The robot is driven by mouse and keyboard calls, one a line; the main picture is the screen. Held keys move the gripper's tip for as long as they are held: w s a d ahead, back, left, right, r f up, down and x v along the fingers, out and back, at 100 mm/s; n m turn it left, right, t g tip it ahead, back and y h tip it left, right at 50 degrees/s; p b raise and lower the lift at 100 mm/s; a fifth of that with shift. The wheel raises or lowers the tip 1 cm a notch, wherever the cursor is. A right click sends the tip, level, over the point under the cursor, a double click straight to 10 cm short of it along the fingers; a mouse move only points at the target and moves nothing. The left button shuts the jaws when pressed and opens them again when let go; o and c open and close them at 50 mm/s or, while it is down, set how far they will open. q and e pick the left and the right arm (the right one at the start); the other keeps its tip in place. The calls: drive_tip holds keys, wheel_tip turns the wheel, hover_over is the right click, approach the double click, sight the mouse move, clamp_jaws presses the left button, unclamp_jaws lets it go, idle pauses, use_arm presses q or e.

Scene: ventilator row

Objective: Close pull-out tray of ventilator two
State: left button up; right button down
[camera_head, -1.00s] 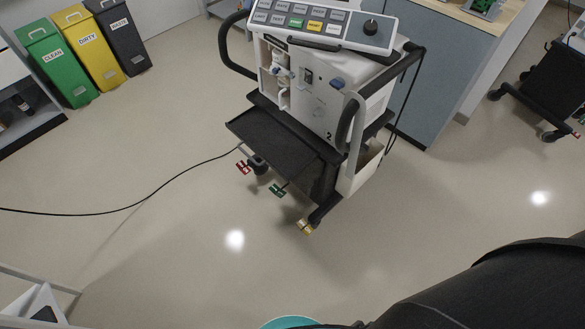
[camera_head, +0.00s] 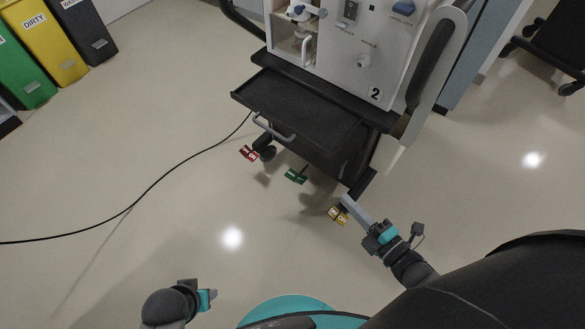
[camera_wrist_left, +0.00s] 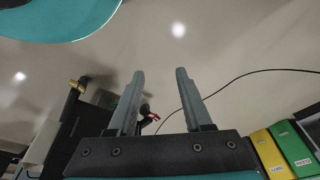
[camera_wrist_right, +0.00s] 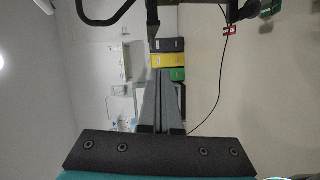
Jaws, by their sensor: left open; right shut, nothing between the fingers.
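Ventilator two (camera_head: 385,50), a white unit with a black "2" label, stands at the upper middle of the head view. Its black pull-out tray (camera_head: 295,102) sticks out toward the lower left, with a pale handle (camera_head: 273,129) below its front edge. My right gripper (camera_head: 347,200) is shut and empty, low in front of the ventilator's base, right of and apart from the tray in the picture. It also shows shut in the right wrist view (camera_wrist_right: 161,75). My left gripper (camera_head: 212,295) is at the bottom, well away from the tray; the left wrist view shows it open and empty (camera_wrist_left: 160,72).
Red (camera_head: 249,153), green (camera_head: 296,176) and yellow (camera_head: 338,215) tags sit low around the ventilator's base; the yellow one is close to my right gripper. A black cable (camera_head: 150,196) crosses the floor. Bins (camera_head: 52,45) stand upper left.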

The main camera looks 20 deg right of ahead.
use_arm(q)
wheel_tip(320, 180, up, 8)
drive_tip(key=w+t+b, duration=0.1)
drive_tip(key=w+b, duration=0.1)
drive_tip(key=b, duration=0.2)
drive_tip(key=shift+w+d+t+b, duration=0.15)
drive_tip(key=shift+w+t+b, duration=0.15)
drive_tip(key=shift+b, duration=0.05)
use_arm(e)
drive_tip(key=w+r+n+y, duration=0.1)
drive_tip(key=w, duration=1.1)
drive_tip(key=shift+a+n+t, duration=0.3)
drive_tip(key=shift+a+n, duration=0.1)
